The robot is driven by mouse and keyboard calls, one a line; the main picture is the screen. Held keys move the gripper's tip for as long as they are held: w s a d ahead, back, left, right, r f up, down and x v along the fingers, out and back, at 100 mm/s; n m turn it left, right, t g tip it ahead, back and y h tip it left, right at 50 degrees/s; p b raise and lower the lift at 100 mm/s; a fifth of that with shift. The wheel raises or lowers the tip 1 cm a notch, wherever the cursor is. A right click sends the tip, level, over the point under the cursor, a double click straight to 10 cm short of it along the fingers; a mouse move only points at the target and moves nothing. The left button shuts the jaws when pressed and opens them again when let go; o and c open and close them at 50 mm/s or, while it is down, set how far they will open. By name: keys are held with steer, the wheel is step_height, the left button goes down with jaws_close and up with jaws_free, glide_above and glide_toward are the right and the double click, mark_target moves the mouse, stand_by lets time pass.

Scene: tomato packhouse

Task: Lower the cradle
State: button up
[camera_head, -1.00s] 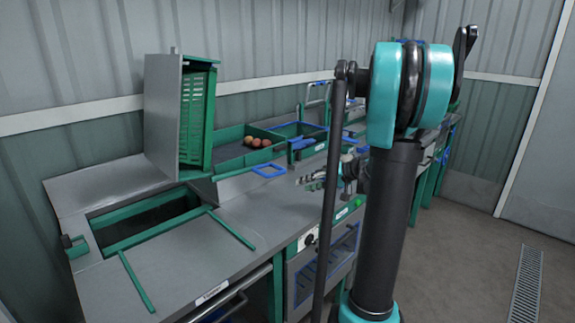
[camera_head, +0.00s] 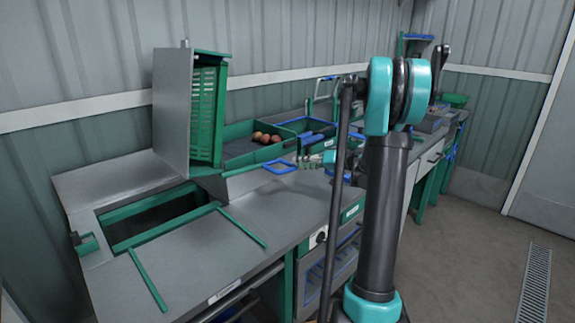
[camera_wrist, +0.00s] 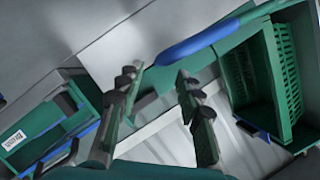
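The cradle (camera_head: 172,112) stands tipped up, its grey plate upright behind an open well in the bench. A green slatted crate (camera_head: 208,115) is on its right side and also shows at the right of the wrist view (camera_wrist: 288,70). In the wrist view the blue handle (camera_wrist: 192,44), on a green bar, crosses just beyond the fingertips. My gripper (camera_wrist: 160,78) is open and empty, pointing at the handle. In the head view it is partly hidden behind my arm.
The bench well (camera_head: 160,217) has a green frame and is empty as far as I see.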

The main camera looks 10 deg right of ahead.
mark_target(287, 163)
steer(key=x, duration=0.7)
steer(key=shift+s, duration=0.1)
steer(key=shift+c, duration=0.5)
jaws_close()
